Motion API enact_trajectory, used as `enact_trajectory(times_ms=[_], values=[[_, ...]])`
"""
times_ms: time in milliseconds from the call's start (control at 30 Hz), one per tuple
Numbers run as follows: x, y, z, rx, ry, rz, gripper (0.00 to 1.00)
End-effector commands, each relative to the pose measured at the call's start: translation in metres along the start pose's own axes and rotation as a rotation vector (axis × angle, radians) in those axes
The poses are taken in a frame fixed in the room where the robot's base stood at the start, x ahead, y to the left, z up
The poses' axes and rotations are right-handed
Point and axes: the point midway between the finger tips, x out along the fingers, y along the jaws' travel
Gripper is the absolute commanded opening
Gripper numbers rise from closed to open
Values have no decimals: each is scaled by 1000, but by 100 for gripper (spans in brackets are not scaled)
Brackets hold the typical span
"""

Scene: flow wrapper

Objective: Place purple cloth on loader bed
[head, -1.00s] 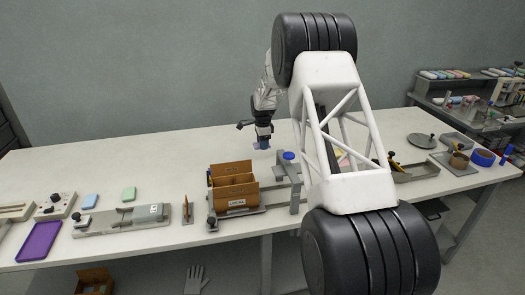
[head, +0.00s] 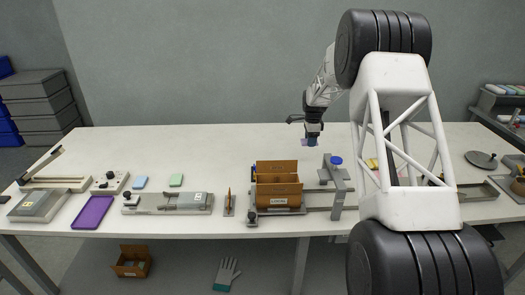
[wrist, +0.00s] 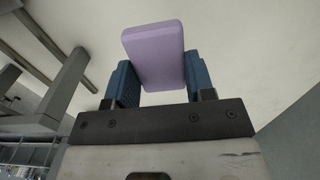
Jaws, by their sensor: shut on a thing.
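The purple cloth (wrist: 157,55) is a small, pale purple, rounded block. In the wrist view it sits between the two blue fingers of my gripper (wrist: 160,82), which is shut on it. In the head view my gripper (head: 312,139) points down above the back of the white table, behind the grey post. A long grey fixture with a raised flat plate (head: 190,200) lies left of the brown carton; I cannot tell for sure whether it is the loader bed.
A brown carton (head: 278,190) stands on a grey base at the middle front. A grey post with a blue knob (head: 335,185) stands to its right. A blue cloth (head: 140,182), a green cloth (head: 176,180) and a purple tray (head: 93,212) lie left. The table's back left is clear.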

Motion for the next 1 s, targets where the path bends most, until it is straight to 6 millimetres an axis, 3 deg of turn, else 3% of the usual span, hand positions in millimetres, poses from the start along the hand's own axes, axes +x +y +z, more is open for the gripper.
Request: enact_trajectory(times_ms=[267,467,667,1000], values=[[0,1,4,-13,0,0,24],[1,5,26,-101,0,1,24],[1,17,73,-295,0,-1,24],[5,54,178,-765,0,0,24]])
